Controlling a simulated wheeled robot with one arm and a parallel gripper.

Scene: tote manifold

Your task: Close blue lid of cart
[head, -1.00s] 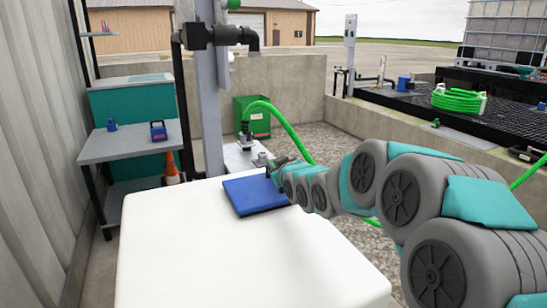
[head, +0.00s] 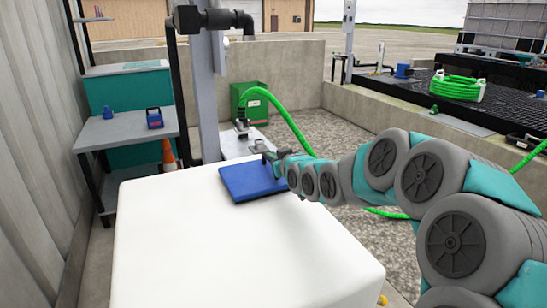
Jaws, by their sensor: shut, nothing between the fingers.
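The blue lid (head: 250,183) lies flat, or nearly flat, on the top of the large white cart (head: 215,245), towards its far edge. I cannot tell from this view whether it is fully down. My gripper (head: 266,152) is at the end of the grey and teal arm coming in from the right. It is shut and empty, just above or at the far right edge of the lid. Whether its fingertips touch the lid is too small to tell. The opening under the lid is hidden.
A grey bench (head: 128,133) with a blue box (head: 154,117) and an orange cone (head: 168,153) stand at left. A grey post (head: 205,90) rises behind the cart. A green hose (head: 285,118) arches behind my gripper. Gravel lies right of the cart.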

